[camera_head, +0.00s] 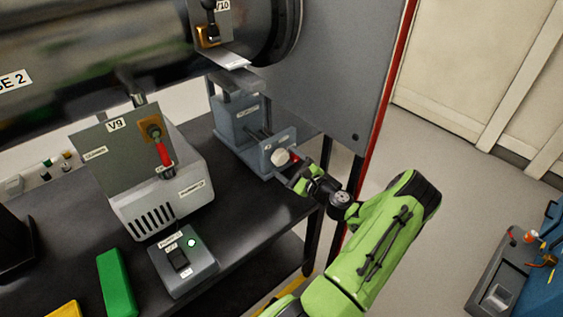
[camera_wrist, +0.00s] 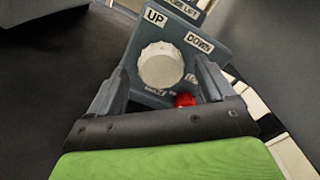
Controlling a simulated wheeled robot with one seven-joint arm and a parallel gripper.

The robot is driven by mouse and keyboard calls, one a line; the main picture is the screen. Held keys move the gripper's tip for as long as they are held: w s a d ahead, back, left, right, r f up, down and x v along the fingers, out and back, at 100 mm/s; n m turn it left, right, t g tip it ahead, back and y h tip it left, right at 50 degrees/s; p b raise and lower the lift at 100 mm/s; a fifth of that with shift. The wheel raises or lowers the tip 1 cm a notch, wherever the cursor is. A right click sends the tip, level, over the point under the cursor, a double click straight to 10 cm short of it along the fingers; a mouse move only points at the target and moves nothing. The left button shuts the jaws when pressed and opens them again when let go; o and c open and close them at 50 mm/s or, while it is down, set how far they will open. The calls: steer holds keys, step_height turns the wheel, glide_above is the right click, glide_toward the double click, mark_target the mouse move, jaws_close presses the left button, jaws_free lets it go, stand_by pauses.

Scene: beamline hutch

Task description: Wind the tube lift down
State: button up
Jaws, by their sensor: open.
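The tube lift (camera_head: 238,125) is a grey-blue block on the dark bench under the big metal tube. Its front plate (camera_wrist: 208,30) carries the labels UP at left and DOWN at right in the wrist view. A white ridged knob (camera_wrist: 161,66) sits in the middle of that plate; it also shows in the head view (camera_head: 280,157). A small red part (camera_wrist: 185,99) is below right of the knob. My gripper (camera_wrist: 163,80) is open, with its fingers on either side of the knob's lower half in the picture. I cannot tell whether they touch it.
A white pump box (camera_head: 165,190) with a panel and red-handled valve stands left of the lift. A grey panel (camera_head: 335,70) rises behind the lift.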

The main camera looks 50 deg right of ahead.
mark_target(283, 159)
steer(key=shift+x, duration=1.55)
steer(key=c, duration=1)
